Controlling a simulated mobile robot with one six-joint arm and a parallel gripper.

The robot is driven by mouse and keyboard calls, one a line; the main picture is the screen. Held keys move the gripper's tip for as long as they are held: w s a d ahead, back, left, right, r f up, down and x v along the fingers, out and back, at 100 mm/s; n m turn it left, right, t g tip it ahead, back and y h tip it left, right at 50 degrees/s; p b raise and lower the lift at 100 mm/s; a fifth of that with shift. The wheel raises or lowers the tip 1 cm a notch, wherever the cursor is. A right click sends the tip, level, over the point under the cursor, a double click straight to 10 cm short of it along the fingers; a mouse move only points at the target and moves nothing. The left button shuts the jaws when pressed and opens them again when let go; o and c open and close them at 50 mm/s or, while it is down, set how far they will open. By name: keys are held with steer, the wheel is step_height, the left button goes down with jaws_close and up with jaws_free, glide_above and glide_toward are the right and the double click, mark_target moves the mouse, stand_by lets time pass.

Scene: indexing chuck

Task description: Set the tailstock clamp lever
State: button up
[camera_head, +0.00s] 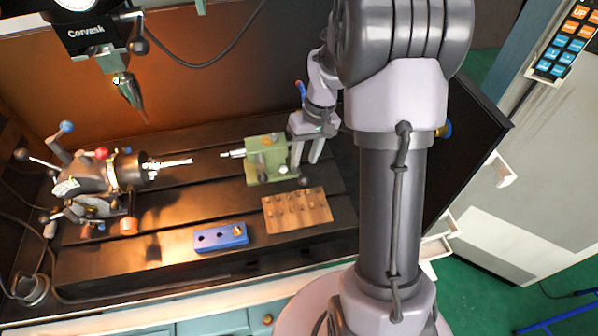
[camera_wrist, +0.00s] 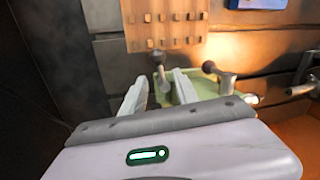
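The green tailstock (camera_head: 262,172) sits on the right part of the dark slotted table, its pointed centre (camera_head: 232,154) facing left. It also shows in the wrist view (camera_wrist: 206,112), partly hidden by my gripper. My gripper (camera_head: 306,160) is open at the right end of the tailstock, fingers pointing down. In the wrist view, a lever with a dark ball knob (camera_wrist: 156,58) appears between the two spread fingertips (camera_wrist: 162,76); I cannot tell whether they touch it. A second dark-knobbed lever (camera_wrist: 209,67) stands to the right of the fingers. Which is the clamp lever is not clear.
A wooden block with several pegs (camera_head: 298,211) and a blue holed block (camera_head: 221,237) lie in front of the tailstock. The indexing chuck (camera_head: 128,170) with several levers stands at the left. A spindle (camera_head: 127,88) hangs above. A dark panel (camera_head: 455,150) stands at the right.

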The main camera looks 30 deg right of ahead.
mark_target(300, 172)
steer(key=f, duration=0.2)
steer(key=a+f+b, duration=0.1)
steer(key=f, duration=0.2)
steer(key=shift+w, duration=0.1)
steer(key=shift+c, duration=0.5)
jaws_close()
stand_by(0.8)
